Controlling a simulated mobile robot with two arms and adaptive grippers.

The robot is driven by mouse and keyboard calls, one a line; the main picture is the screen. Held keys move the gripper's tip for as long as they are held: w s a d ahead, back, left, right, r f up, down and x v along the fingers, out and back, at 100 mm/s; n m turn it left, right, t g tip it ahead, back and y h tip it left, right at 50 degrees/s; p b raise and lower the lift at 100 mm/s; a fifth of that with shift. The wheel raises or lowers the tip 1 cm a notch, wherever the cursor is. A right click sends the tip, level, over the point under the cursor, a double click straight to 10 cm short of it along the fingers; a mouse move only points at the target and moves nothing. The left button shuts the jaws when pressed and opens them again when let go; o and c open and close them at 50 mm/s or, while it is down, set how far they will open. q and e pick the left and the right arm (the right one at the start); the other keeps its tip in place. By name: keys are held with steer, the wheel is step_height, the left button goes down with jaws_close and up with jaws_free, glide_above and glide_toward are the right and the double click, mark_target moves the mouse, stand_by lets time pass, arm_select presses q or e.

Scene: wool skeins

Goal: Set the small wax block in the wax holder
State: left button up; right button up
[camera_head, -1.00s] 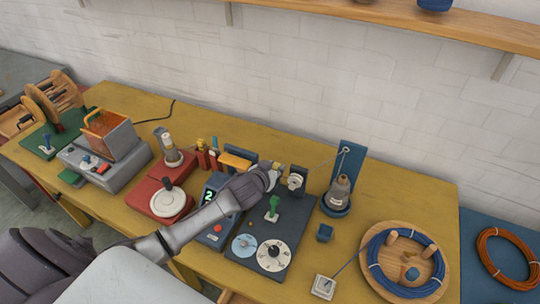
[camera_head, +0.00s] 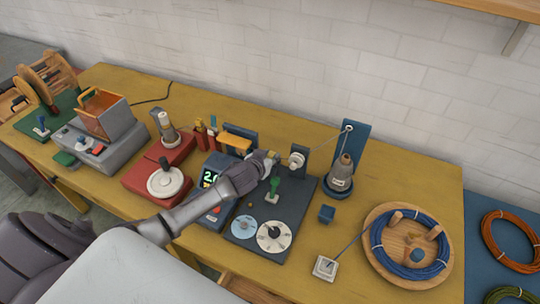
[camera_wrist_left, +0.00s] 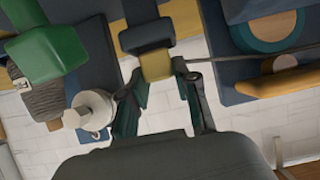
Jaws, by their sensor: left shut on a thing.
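My left gripper (camera_head: 271,158) reaches in over the dark panel, just left of the white pulley (camera_head: 297,160). In the left wrist view its fingers (camera_wrist_left: 158,74) are shut on a small yellow block (camera_wrist_left: 156,65), which I take for the wax block. A dark blue-grey band (camera_wrist_left: 146,37) adjoins the block; I cannot tell whether it is part of it. A dark upright stand with a yellow bar (camera_head: 236,143) is left of the gripper; I cannot tell surely which part is the wax holder. My right gripper is not in view.
A green lever (camera_head: 273,188) stands close in front of the gripper. A taut strand runs from the pulley to the blue post (camera_head: 352,140) behind a grey cone (camera_head: 342,175).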

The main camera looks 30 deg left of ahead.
arm_select(q)
steer(key=shift+f, duration=0.55)
steer(key=o, duration=1)
steer(key=shift+c, duration=0.2)
steer(key=v, duration=1.2)
steer(key=shift+s+d, duration=0.1)
